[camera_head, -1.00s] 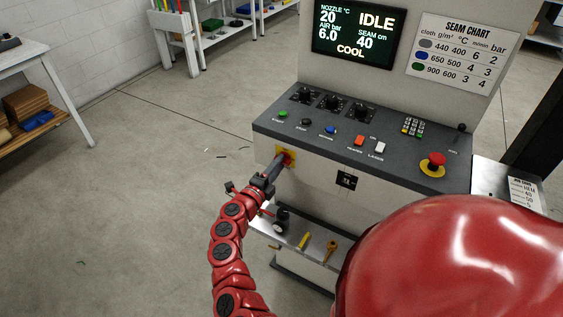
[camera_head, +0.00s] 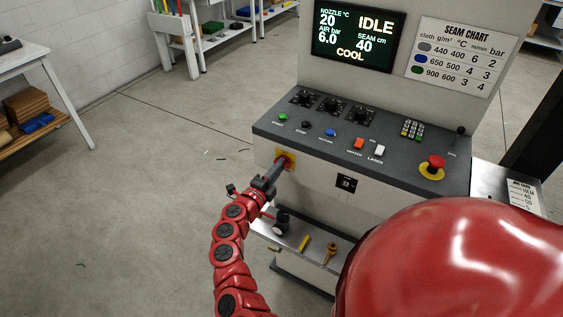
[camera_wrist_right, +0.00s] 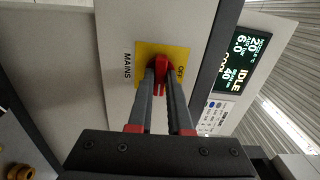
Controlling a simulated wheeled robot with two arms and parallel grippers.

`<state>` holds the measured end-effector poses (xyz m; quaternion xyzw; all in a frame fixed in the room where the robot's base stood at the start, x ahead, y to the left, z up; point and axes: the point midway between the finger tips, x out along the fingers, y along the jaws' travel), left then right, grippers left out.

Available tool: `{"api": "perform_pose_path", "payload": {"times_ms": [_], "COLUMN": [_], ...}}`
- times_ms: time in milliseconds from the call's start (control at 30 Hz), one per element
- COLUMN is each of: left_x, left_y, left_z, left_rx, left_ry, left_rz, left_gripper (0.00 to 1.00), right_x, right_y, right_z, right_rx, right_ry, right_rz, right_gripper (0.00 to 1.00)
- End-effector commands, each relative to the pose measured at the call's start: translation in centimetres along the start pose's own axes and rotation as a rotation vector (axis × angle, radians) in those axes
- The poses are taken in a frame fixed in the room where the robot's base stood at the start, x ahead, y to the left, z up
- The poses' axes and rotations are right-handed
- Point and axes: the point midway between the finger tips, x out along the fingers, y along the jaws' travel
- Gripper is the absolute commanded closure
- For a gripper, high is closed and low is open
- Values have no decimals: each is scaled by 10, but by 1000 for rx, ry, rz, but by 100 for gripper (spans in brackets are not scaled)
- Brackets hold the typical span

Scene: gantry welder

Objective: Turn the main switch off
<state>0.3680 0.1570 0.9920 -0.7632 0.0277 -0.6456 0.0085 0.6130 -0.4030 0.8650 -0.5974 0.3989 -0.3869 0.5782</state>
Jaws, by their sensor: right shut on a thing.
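The main switch has a red handle (camera_wrist_right: 161,68) on a yellow plate, marked OFF, with MAINS printed beside the plate. In the head view the switch's yellow plate (camera_head: 279,154) is on the left of the machine's front face, below the console. My right gripper (camera_wrist_right: 160,88) is shut on the red handle, with one finger on each side of it. The handle lies along the fingers in the wrist view, and OFF is to its right. In the head view my right gripper (camera_head: 279,168) partly covers the switch. My left gripper is not in view.
The console (camera_head: 375,140) with knobs and buttons juts out above the switch. A red mushroom button (camera_head: 435,162) is at its right. A metal shelf (camera_head: 290,240) with small tools is below my gripper. The screen (camera_head: 354,35) reads IDLE and COOL. The floor at left is open.

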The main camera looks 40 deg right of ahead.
Motion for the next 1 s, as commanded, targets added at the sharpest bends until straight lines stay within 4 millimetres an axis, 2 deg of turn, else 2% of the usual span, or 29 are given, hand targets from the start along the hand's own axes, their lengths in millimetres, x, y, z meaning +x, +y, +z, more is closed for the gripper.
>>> {"api": "perform_pose_path", "payload": {"times_ms": [33, 1000], "left_x": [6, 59], "left_y": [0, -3], "left_z": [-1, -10], "left_rx": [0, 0], "left_ry": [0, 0], "left_rz": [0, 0], "left_gripper": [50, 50], "right_x": [0, -1], "right_y": [-3, -1], "right_z": [0, 0], "right_rx": [-18, -375], "right_ry": [-2, -4], "right_rz": [1, 3], "right_gripper": [100, 100]}}
